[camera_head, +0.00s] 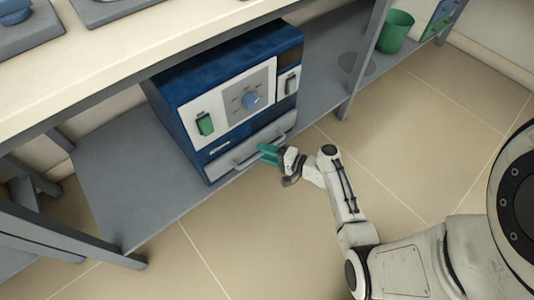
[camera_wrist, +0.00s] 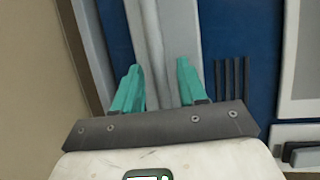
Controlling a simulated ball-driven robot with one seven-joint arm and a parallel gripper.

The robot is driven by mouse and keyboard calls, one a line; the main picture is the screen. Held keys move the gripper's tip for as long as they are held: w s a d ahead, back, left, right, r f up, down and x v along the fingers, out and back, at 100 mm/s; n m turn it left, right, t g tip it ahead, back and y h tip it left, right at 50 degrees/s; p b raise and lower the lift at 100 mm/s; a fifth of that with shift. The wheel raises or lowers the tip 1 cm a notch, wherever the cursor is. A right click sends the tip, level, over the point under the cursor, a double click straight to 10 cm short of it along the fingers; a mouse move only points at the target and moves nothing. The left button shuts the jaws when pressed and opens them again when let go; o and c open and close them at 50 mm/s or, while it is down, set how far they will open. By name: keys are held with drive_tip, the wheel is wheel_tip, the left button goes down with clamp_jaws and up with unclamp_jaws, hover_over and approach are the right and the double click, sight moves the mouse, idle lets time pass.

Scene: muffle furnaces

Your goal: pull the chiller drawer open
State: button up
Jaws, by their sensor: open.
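The chiller is a blue box (camera_head: 190,90) with a pale control panel, standing on the grey lower shelf. Its drawer (camera_head: 220,167) is a light grey front along the bottom and looks closed. A bar handle (camera_head: 246,162) runs across the drawer front. My gripper (camera_head: 268,152) has teal fingers and is at the handle's right part, partly covering it. In the wrist view my gripper (camera_wrist: 158,75) is open, with a finger on either side of a light grey strip (camera_wrist: 160,25). I cannot tell whether the fingers touch the handle.
A green bin (camera_head: 396,32) stands on the shelf at the upper right. A shelf leg (camera_head: 362,60) stands right of the chiller. The worktop (camera_head: 120,55) overhangs above. The tiled floor (camera_head: 210,240) in front is clear.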

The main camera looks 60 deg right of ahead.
drive_tip(key=shift+c, duration=0.2)
clamp_jaws()
idle(0.4)
